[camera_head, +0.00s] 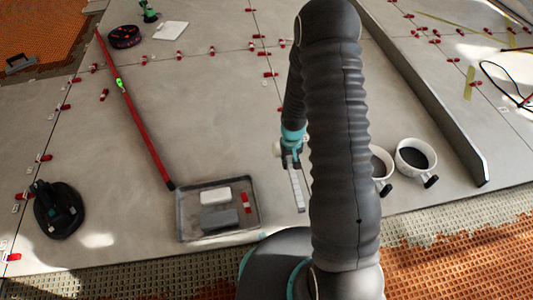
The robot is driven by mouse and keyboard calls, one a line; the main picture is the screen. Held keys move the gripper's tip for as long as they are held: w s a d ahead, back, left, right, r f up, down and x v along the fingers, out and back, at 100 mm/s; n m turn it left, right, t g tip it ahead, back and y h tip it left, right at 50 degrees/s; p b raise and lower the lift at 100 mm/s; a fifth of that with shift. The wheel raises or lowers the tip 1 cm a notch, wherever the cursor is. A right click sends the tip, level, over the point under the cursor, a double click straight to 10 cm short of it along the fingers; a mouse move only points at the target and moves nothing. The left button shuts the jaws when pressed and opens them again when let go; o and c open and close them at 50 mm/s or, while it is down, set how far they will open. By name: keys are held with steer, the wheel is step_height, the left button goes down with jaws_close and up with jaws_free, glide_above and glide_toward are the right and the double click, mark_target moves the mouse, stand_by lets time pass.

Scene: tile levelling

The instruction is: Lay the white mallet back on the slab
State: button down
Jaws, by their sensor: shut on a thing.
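My gripper (290,161) is near the middle of the head view, partly hidden behind my dark arm. It is shut on the white mallet, of which only a small white part (277,149) shows at the gripper's left side. A pale narrow strip (297,190) slants down below the gripper; I cannot tell whether it is part of the mallet. The grey tiled slab (225,110) spreads beneath. The gripper's height above it is hard to tell.
A grey tray (181,226) with a white block and a grey block lies at the front. A red level (145,138) lies left. A black suction cup (59,210) is front left. Two white buckets (412,165) and a long grey beam (430,95) are right. Red clips line the joints.

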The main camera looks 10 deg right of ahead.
steer(key=shift+w+d+f+b, duration=0.1)
steer(key=shift+w+f+b, duration=0.25)
steer(key=shift+f+b, duration=0.2)
steer(key=b, duration=0.2)
glide_above(273, 162)
steer(key=f, duration=0.6)
steer(key=shift+w+f, duration=0.25)
steer(key=shift+f, duration=2.05)
steer(key=c, duration=1)
jaws_free()
